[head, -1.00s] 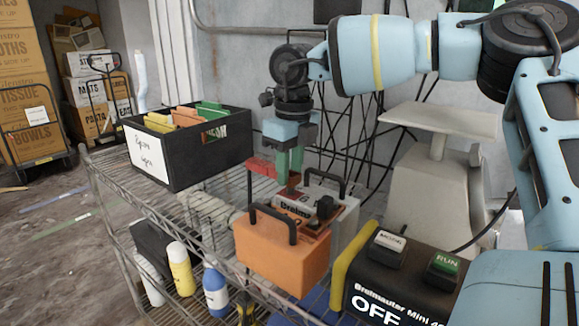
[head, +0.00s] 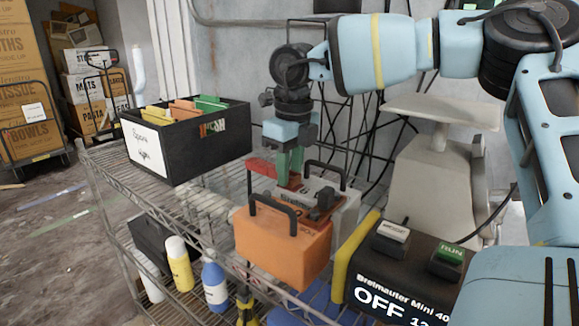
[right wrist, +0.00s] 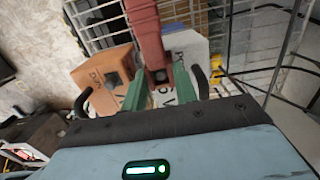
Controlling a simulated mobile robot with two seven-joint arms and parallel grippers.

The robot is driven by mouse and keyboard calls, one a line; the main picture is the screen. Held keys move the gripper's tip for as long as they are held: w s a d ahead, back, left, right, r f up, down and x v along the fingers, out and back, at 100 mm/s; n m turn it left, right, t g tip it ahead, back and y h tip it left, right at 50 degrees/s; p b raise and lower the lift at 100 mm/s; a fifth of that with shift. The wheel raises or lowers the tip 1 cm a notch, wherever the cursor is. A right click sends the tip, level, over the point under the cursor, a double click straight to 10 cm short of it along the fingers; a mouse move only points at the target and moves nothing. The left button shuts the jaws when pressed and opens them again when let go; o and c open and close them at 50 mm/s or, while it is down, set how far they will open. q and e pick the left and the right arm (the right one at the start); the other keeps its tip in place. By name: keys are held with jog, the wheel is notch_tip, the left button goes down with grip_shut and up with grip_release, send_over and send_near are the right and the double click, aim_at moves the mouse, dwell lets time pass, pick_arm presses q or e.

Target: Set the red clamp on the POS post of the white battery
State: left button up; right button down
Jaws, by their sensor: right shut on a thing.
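My right gripper (head: 290,163) has green fingers and points down over the white battery (head: 347,212). It is shut on the red clamp (head: 262,168), whose red handle sticks out to the left in the head view. In the right wrist view the clamp (right wrist: 147,35) sits between the green fingers (right wrist: 160,90), with the white battery (right wrist: 188,48) just beyond. The POS post is not clearly visible; the gripper and clamp cover part of the battery top. I cannot tell whether the clamp touches a post. My left gripper is not in view.
An orange battery (head: 280,250) with a black handle stands close in front of the white one. A black charger (head: 400,275) reading OFF is at the right. A black file box (head: 205,150) stands on the wire shelf (head: 110,165); bottles are below.

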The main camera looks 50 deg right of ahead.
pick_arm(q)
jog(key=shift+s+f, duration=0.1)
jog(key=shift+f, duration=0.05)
pick_arm(e)
jog(key=shift+f, duration=0.2)
jog(key=c, duration=1)
grip_release()
jog(key=r, duration=0.6)
jog(key=shift+s+r, duration=0.2)
jog(key=shift+r, duration=0.75)
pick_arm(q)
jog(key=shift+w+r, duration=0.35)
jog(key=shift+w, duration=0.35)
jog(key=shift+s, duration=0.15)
pick_arm(e)
jog(key=shift+s, duration=0.1)
